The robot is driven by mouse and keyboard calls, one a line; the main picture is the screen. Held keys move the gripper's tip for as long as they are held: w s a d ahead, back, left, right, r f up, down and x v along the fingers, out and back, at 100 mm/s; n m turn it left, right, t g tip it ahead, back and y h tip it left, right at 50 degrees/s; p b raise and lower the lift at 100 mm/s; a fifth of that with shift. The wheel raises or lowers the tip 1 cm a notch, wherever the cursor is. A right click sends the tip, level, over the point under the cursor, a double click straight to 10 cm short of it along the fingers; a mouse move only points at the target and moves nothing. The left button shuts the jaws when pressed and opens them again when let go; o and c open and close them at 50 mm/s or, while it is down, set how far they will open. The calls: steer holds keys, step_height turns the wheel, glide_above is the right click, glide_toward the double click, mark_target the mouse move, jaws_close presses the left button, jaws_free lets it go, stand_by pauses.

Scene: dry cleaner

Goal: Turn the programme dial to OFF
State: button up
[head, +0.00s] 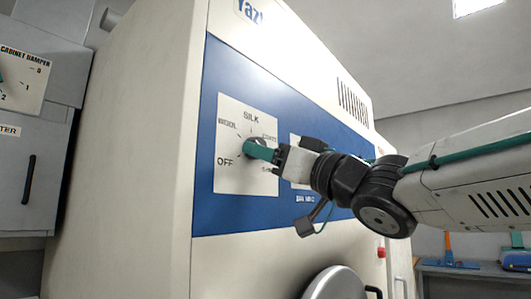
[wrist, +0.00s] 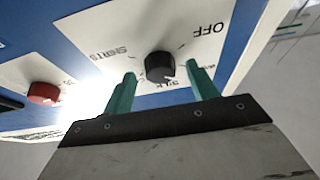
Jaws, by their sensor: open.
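The programme dial (wrist: 160,66) is a round black knob on a white plate (head: 232,180) with SILK at the top and OFF at the lower left. In the wrist view the OFF label (wrist: 208,28) is at the upper right. My gripper (wrist: 161,70) is open, its two green fingers on either side of the knob with visible gaps. In the head view my gripper (head: 258,151) is in front of the plate and hides most of the dial. The dial's exact pointer direction is hard to tell; a pale mark on it faces roughly toward SILK.
The plate sits on the blue band (head: 215,75) of a large cream machine. A red button (wrist: 43,93) is beside the dial plate in the wrist view. A round metal door (head: 335,284) is below. A grey cabinet (head: 40,150) stands at the left.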

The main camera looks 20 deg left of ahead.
steer(key=shift+w+a+r, duration=0.2)
steer(key=shift+a+r, duration=0.05)
steer(key=shift+a, duration=0.3)
steer(key=c, duration=1)
steer(key=shift+w+n, duration=0.1)
steer(key=shift+n, duration=0.4)
steer(key=n+g, duration=0.2)
steer(key=n, duration=0.3)
steer(key=n+g, duration=0.3)
steer(key=n, duration=0.2)
steer(key=n+g, duration=0.2)
steer(key=n, duration=0.3)
steer(key=shift+w+d+r+h, duration=0.2)
steer(key=shift+w+r+h, duration=0.05)
steer(key=shift+w+h, duration=0.15)
